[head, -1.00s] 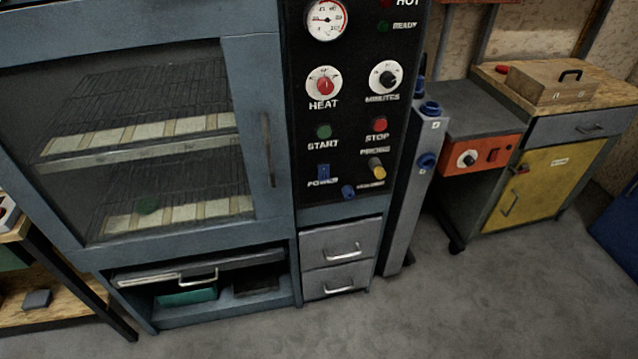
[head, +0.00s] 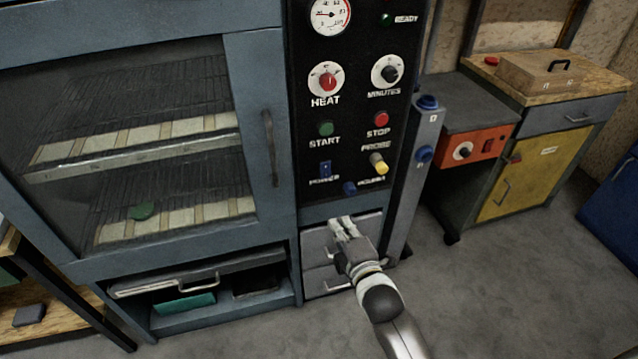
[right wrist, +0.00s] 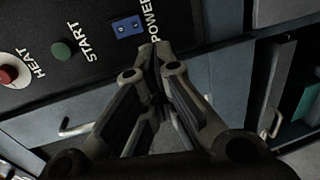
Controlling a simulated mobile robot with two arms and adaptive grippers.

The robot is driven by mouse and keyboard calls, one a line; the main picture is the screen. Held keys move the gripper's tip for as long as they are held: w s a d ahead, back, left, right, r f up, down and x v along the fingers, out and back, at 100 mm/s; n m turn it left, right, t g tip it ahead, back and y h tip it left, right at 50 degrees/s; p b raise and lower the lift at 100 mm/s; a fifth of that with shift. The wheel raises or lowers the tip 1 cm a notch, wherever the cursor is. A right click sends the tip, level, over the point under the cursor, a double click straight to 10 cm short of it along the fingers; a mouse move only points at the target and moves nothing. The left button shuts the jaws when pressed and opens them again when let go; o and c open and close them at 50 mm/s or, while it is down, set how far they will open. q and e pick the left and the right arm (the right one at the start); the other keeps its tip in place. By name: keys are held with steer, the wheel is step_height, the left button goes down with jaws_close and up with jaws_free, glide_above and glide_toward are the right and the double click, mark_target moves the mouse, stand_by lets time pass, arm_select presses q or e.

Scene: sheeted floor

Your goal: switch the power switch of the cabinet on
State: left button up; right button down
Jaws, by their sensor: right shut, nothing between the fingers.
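The cabinet (head: 252,85) is blue-grey with a black control panel (head: 352,100) on its right side. The blue power switch (head: 325,168) is low on the panel, above the "POWER" label and below the green START button. The switch also shows in the right wrist view (right wrist: 126,27), just beyond and left of the fingertips. My right gripper (head: 340,222) is shut and empty, in front of the drawers below the panel. My left gripper is not in view.
Close to the switch are the START button (head: 325,128), a blue knob (head: 349,188) and a yellow probe plug (head: 378,163). Two grey drawers (head: 318,242) with handles lie below the panel. A grey post (head: 414,165) stands right of the cabinet.

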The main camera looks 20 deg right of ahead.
steer(key=r, duration=0.2)
steer(key=shift+w+r+n+t, duration=0.2)
steer(key=shift+r+n+t, duration=0.1)
steer(key=shift+r, duration=0.05)
glide_toward(319, 176)
steer(key=w, duration=0.4)
steer(key=shift+w+a, duration=0.1)
steer(key=shift+w, duration=0.05)
steer(key=shift+w+f, duration=0.15)
steer(key=shift+w, duration=0.7)
steer(key=shift+w+f, duration=0.1)
steer(key=shift+w, duration=0.1)
